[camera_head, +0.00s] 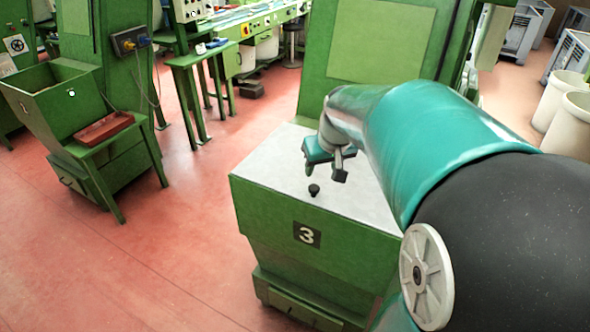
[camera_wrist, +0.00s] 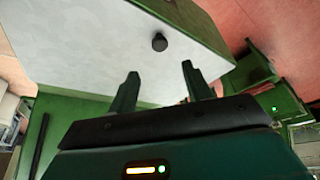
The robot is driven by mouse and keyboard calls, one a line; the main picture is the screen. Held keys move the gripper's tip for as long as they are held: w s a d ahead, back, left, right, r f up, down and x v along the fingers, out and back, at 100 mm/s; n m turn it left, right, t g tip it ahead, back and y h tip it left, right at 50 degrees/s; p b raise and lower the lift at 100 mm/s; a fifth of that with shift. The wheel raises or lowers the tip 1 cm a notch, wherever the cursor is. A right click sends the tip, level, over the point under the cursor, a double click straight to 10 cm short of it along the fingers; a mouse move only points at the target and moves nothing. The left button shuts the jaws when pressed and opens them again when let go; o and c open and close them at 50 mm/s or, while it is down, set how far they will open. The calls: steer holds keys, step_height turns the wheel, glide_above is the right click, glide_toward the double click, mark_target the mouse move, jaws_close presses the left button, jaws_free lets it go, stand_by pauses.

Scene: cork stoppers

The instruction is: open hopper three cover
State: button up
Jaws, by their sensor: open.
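The cover of hopper three is a flat pale grey lid (camera_head: 270,165) lying shut on a green hopper (camera_head: 270,205) marked with a white "3" on a black plate (camera_head: 307,235). A small black knob (camera_head: 314,190) stands on the lid near its front edge. My gripper (camera_head: 340,165) is above the lid, just behind and to the right of the knob. In the wrist view my gripper (camera_wrist: 158,85) has its two fingers apart and empty. The knob (camera_wrist: 159,42) lies beyond the fingertips, roughly between them, and is not touched. The lid (camera_wrist: 90,50) fills much of that view.
A tall green machine (camera_head: 385,50) rises behind the hopper. At the left stands another green hopper (camera_head: 60,95), with a reddish-brown tray (camera_head: 105,128) beside it. White bins (camera_head: 560,110) stand at the right. The red floor left of hopper three is clear.

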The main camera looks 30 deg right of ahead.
mark_target(314, 187)
steer(key=x, duration=0.9)
steer(key=shift+f, duration=0.25)
steer(key=shift+w+f, duration=0.3)
steer(key=shift+f, duration=0.2)
jaws_close()
